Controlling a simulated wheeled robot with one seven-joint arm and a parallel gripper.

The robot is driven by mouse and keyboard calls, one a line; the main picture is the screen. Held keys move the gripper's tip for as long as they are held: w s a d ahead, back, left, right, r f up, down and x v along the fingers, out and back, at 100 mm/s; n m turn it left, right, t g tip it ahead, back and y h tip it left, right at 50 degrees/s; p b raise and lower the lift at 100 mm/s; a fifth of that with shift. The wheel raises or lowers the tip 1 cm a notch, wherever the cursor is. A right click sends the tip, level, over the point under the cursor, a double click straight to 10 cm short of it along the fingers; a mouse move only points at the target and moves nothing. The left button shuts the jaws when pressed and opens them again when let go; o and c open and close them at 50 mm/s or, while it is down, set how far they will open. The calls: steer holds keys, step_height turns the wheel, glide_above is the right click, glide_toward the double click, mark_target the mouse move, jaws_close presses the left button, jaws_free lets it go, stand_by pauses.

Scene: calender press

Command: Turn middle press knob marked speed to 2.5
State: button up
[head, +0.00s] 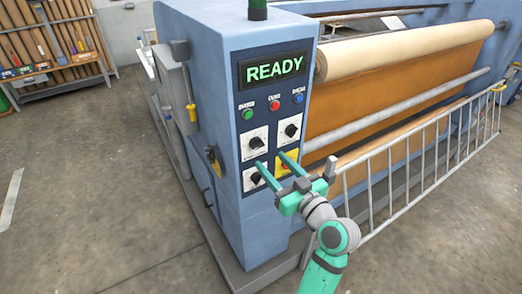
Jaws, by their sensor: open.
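The press control panel (273,120) is on the blue end cabinet. Dial knobs on white plates show at upper left (256,143), upper right (291,130) and lower left (255,178). Their markings are too small to read, so I cannot tell which is marked speed or where it points. My gripper (271,159) is open with nothing between its fingers. Its two teal fingers point at the lower panel; one tip overlaps the lower left plate, the other lies just below the upper right plate. I cannot tell whether they touch the panel.
A yellow plate (281,168) is partly hidden behind my gripper. Above the knobs are green (248,114), red (275,105) and blue (298,98) buttons and a READY display (274,68). A metal railing (420,160) stands right of my arm. Floor to the left is clear.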

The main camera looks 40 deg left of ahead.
mark_target(257, 145)
steer(key=x, duration=0.7)
steer(key=shift+w+a, duration=0.1)
steer(key=shift+a, duration=0.1)
steer(key=c, duration=1)
